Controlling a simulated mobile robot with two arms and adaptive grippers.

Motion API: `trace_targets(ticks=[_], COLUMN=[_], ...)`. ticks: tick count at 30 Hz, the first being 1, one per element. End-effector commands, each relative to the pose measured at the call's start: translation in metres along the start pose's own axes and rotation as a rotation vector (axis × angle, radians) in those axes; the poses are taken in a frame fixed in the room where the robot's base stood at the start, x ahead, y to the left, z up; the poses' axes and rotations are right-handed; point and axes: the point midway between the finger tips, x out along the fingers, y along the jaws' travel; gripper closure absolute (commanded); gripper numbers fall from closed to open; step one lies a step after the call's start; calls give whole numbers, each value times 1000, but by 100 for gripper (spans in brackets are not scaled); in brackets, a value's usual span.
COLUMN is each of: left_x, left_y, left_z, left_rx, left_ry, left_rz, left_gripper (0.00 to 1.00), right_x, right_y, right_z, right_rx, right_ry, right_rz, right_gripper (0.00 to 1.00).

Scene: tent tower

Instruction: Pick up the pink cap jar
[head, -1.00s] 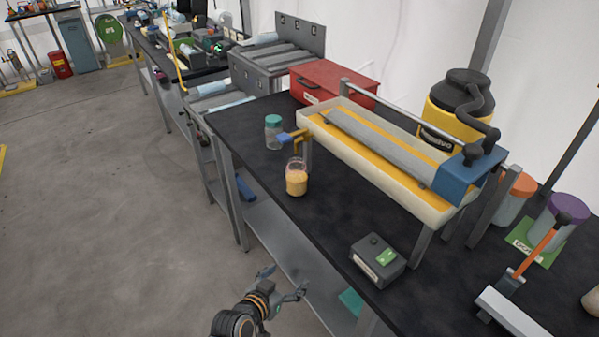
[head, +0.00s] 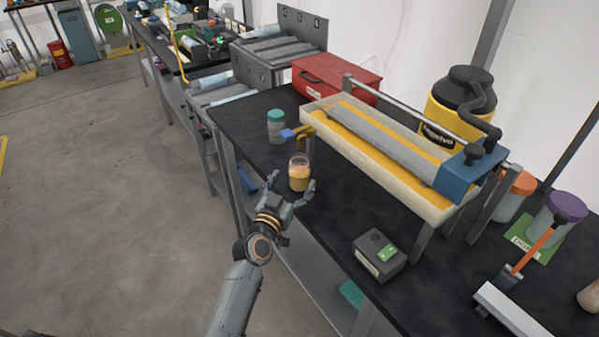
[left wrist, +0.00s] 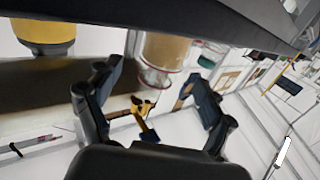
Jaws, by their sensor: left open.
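The pink cap jar (head: 299,174) is a small clear jar with orange-tan contents and a pinkish rim. It stands upright on the black table near its left edge. My left gripper (head: 291,184) is open, its fingers spread to either side of the jar's lower part in the head view. In the left wrist view the jar (left wrist: 166,48) appears upside down, beyond and between the fingertips (left wrist: 153,76). I cannot tell whether a finger touches it. My right gripper is not in view.
A teal-lidded jar (head: 275,126) stands behind. A grey box with a green button (head: 380,255) sits in front. The black table (head: 335,215) between is clear.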

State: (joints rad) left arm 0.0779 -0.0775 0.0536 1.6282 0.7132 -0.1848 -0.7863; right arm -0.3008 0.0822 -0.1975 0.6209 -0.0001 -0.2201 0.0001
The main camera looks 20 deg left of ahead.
Motion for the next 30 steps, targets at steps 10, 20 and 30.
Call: trace_targets(ticks=[10, 20, 30], left_x=[44, 52, 52], left_y=[-1, -1, -1], left_z=[-4, -3, -3], left_rx=[1, 0, 0], left_ry=[0, -1, -1], left_rz=[1, 0, 0], left_gripper=[18, 18, 82], right_x=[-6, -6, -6], right_y=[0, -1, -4], right_z=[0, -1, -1], right_rx=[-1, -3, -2], right_ry=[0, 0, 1], right_rz=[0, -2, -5], right_gripper=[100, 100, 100])
